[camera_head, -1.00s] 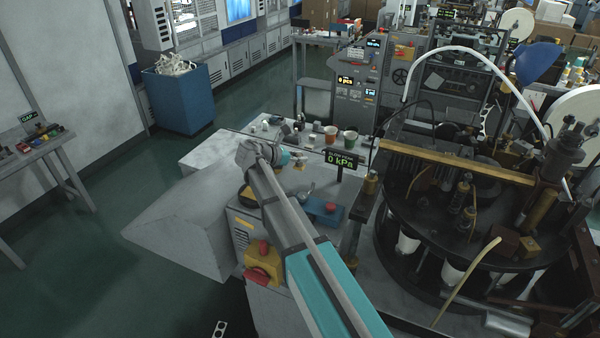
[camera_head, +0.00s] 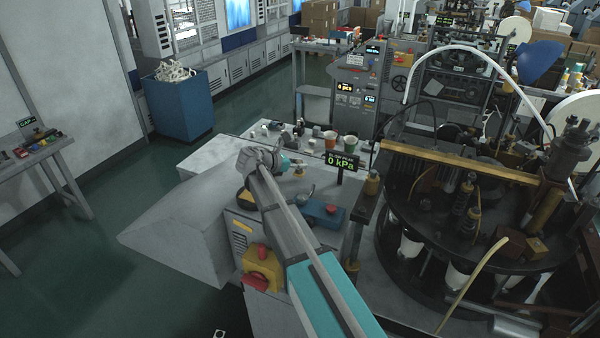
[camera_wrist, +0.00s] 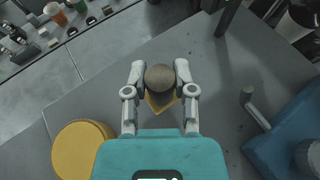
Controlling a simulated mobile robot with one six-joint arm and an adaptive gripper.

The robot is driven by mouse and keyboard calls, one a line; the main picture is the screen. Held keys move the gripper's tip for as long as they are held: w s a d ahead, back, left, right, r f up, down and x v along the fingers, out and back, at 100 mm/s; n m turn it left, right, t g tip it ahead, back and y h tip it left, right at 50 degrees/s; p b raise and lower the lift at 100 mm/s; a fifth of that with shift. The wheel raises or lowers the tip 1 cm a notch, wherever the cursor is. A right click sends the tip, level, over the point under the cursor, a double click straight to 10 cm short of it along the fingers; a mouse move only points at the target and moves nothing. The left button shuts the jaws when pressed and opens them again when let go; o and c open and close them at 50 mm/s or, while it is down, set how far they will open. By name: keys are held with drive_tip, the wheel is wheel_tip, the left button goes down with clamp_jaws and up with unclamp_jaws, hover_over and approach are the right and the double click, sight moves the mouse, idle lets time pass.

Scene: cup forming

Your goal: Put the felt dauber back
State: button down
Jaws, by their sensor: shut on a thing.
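The felt dauber (camera_wrist: 160,78) shows in the wrist view as a brown-grey round top between the two fingers. My gripper (camera_wrist: 160,74) is shut on it, one finger on each side. A yellow patch (camera_wrist: 162,104) shows just below the dauber; I cannot tell whether it is part of it or lies on the bench under it. In the head view my gripper (camera_head: 298,166) is over the grey bench top (camera_head: 212,157), and the dauber is too small there to make out clearly. The dauber's lower end is hidden.
A round yellow pad (camera_wrist: 82,150) lies at lower left in the wrist view, and a blue block (camera_wrist: 285,138) at right. Cups (camera_head: 351,140) and small items stand along the bench's back. The 0 kPa display (camera_head: 341,163) and forming machine (camera_head: 470,205) are to the right.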

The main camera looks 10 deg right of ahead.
drive_tip(key=shift+f+b, duration=0.6)
drive_tip(key=shift+f, duration=0.3)
drive_tip(key=shift+f, duration=0.15)
drive_tip(key=shift+c, duration=2.2)
unclamp_jaws()
drive_tip(key=shift+r, duration=0.2)
drive_tip(key=shift+s+a+r+p, duration=0.2)
drive_tip(key=shift+a+r+p, duration=0.15)
drive_tip(key=shift+a, duration=0.15)
drive_tip(key=p+v, duration=0.4)
drive_tip(key=v, duration=0.6)
drive_tip(key=shift+s+a, duration=0.15)
drive_tip(key=shift+a, duration=0.25)
